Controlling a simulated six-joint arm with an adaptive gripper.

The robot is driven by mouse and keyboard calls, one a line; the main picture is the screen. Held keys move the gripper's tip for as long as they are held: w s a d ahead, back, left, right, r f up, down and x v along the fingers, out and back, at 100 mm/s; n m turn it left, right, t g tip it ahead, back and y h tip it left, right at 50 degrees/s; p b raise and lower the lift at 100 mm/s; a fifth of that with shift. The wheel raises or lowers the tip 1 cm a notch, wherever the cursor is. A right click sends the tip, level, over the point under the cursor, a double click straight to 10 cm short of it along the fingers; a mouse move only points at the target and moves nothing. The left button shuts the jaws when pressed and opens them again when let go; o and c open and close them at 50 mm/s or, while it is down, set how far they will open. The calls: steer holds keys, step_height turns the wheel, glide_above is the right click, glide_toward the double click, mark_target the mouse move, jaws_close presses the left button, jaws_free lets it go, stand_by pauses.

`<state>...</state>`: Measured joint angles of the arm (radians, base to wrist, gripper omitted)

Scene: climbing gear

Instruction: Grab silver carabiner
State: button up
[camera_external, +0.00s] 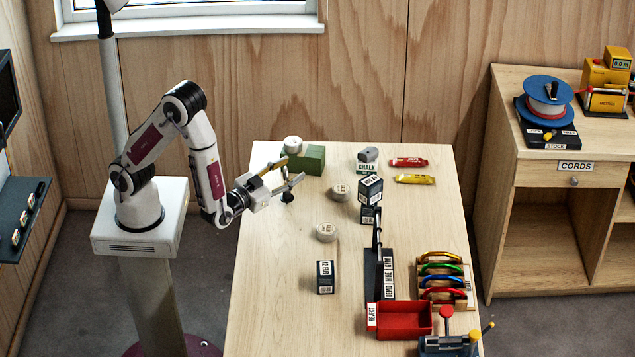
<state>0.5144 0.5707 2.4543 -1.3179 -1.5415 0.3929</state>
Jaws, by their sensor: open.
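My gripper (291,172) is open, its fingers pointing right over the far left part of the wooden table (275,275). Nothing shows between the fingers. A rack (463,297) at the table's right side holds several coloured carabiners (441,275) in orange, green, blue and red. It is far to the right of and nearer the camera than my gripper. I cannot pick out a silver carabiner in this view; things are too small to tell.
A green block (315,158) is beside my gripper. A red reject tray (404,321), a dark upright stand (379,272) and a clamp-like device (449,345) stand near the rack. Small dark boxes (325,277), round tins (326,232) and tubes (408,162) are scattered. The front left is clear.

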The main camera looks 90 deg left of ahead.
jaws_close()
steer(key=shift+r, duration=0.2)
stand_by(0.3)
step_height(320, 180, up, 10)
steer(key=shift+f, duration=0.2)
stand_by(0.7)
stand_by(0.5)
